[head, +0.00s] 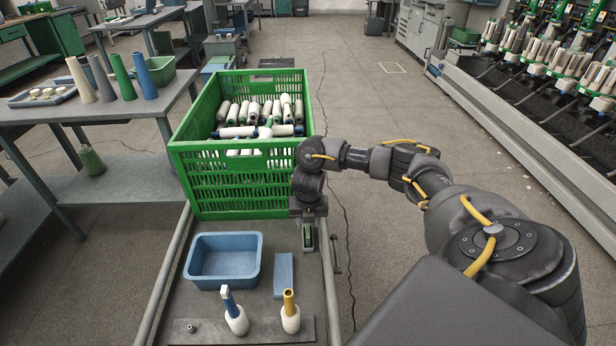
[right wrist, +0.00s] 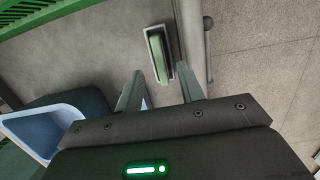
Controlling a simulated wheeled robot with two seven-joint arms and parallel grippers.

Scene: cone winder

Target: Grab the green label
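The green label (right wrist: 158,58) shows in the right wrist view as a long green piece in a small pale-rimmed holder (right wrist: 150,32) on the grey surface. My right gripper (right wrist: 160,70) is open and empty. Its two fingers point at the label, one to each side of its near end, with no visible grip on it. In the head view my right gripper (head: 308,240) points down beside the green crate, over the right edge of the cart top. It mostly hides the label there. My left gripper is not in view.
A green crate (head: 230,160) full of yarn cones stands at the cart's far end. A blue tray (head: 224,278), a blue block (head: 283,275) and two bobbins with blue (head: 229,302) and yellow (head: 289,300) tubes are nearer. A handle (head: 334,255) stands at the right edge.

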